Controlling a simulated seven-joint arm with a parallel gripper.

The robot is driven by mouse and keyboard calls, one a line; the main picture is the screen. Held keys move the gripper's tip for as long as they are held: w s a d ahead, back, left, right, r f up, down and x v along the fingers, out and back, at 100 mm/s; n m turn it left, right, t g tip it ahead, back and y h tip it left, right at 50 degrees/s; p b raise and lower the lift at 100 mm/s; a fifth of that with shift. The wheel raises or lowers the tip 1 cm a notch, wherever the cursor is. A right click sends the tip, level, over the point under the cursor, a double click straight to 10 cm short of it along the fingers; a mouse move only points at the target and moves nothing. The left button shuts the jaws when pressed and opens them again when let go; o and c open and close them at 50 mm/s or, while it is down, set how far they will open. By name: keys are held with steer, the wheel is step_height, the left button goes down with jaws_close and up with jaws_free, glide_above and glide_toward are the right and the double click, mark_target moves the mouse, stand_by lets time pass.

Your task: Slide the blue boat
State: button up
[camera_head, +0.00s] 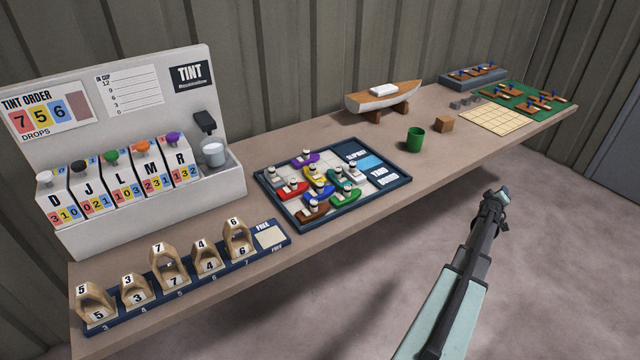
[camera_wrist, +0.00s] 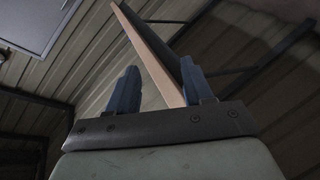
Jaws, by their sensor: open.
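The blue boat (camera_head: 321,187) sits in the middle of the dark-framed sliding-boat tray (camera_head: 375,196) on the bench. Other boats crowd around it: a purple one (camera_head: 303,159), a yellow one (camera_head: 316,173), a red one (camera_head: 292,190), green ones (camera_head: 349,193) and a brown one (camera_head: 313,207). My gripper (camera_head: 503,194) is in front of the bench at the right, apart from the tray. In the wrist view its two blue-grey fingers (camera_wrist: 158,90) stand apart with nothing between them. No boats show in the wrist view.
A tint machine (camera_head: 150,130) and a rack of numbered wooden frames (camera_head: 190,278) stand left of the tray. A green cup (camera_head: 415,139), a wooden cube (camera_head: 443,124) and a model boat (camera_head: 384,97) are to its right. Floor in front is clear.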

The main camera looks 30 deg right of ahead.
steer(key=w+a+r+y, duration=0.1)
steer(key=w+a+r, duration=0.3)
steer(key=w+a, duration=0.1)
steer(key=w+a+r+y, duration=0.2)
steer(key=w+a+r, duration=0.3)
steer(key=w+a, duration=0.1)
steer(key=w+a+r+t+y, duration=0.1)
steer(key=w+a+r, duration=0.4)
steer(key=w, duration=0.1)
steer(key=shift+a+m+y, duration=0.25)
steer(key=shift+m+y, duration=0.05)
steer(key=w+a+r+y, duration=0.25)
steer(key=w+a, duration=0.25)
steer(key=a, duration=0.4)
steer(key=n+g+y, duration=0.1)
steer(key=g+y, duration=0.1)
steer(key=y, duration=0.5)
glide_toward(320, 183)
steer(key=shift+x, duration=5)
jaws_close()
